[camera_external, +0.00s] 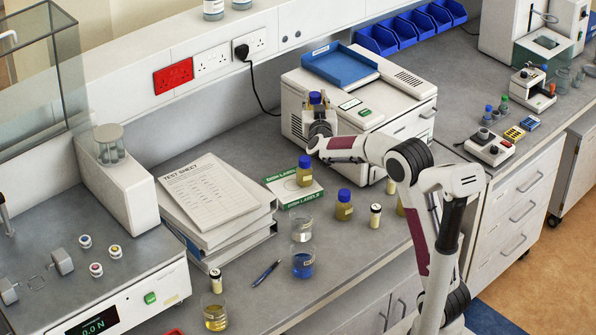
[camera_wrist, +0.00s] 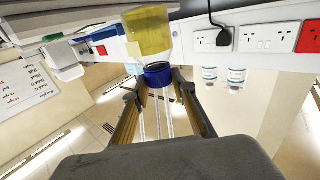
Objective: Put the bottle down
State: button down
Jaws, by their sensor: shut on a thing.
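My gripper (camera_external: 319,116) is raised in front of the white printer-like machine, well above the bench. It is shut on a small bottle with a blue cap (camera_external: 315,98). In the wrist view the held bottle (camera_wrist: 148,35) has yellow contents, and its blue cap lies between the fingertips (camera_wrist: 160,86). The fingers hide part of the bottle in the external view, so its exact tilt is hard to tell. Similar blue-capped bottles stand on the green label box (camera_external: 304,172) and on the bench (camera_external: 344,206).
The white machine (camera_external: 365,105) stands behind my gripper with a blue tray (camera_external: 340,65) on top. Stacked binders (camera_external: 215,215), beakers with clear and blue liquid (camera_external: 302,248), a pen (camera_external: 266,273) and small vials (camera_external: 375,216) occupy the bench. Bare bench (camera_external: 345,260) shows at the front.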

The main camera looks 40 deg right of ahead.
jog(key=shift+w+d+r+n+t+y, duration=0.25)
jog(key=shift+w+d+n+t+y, duration=0.2)
jog(key=shift+d+y, duration=0.2)
jog(key=shift+w+d+r+n+t+y, duration=0.2)
jog(key=shift+w+d+n+t+y, duration=0.2)
jog(key=shift+d+n+y, duration=0.2)
jog(key=shift+w+n+t+y, duration=0.25)
jog(key=shift+w+n+y, duration=0.15)
jog(key=shift+y, duration=0.15)
jog(key=shift+w+a+f+n+t+y, duration=0.1)
jog(key=shift+w+f+n+t+y, duration=0.25)
jog(key=shift+y, duration=0.25)
jog(key=w+a+f+n+y, duration=0.2)
jog(key=a+f+n+y, duration=0.2)
jog(key=a+f+y, duration=0.2)
jog(key=shift+w+a+f+t, duration=0.2)
jog(key=shift+a+f+t, duration=0.35)
jog(key=shift+f, duration=0.35)
notch_tip(320, 180, down, 6)
jog(key=shift+f, duration=0.15)
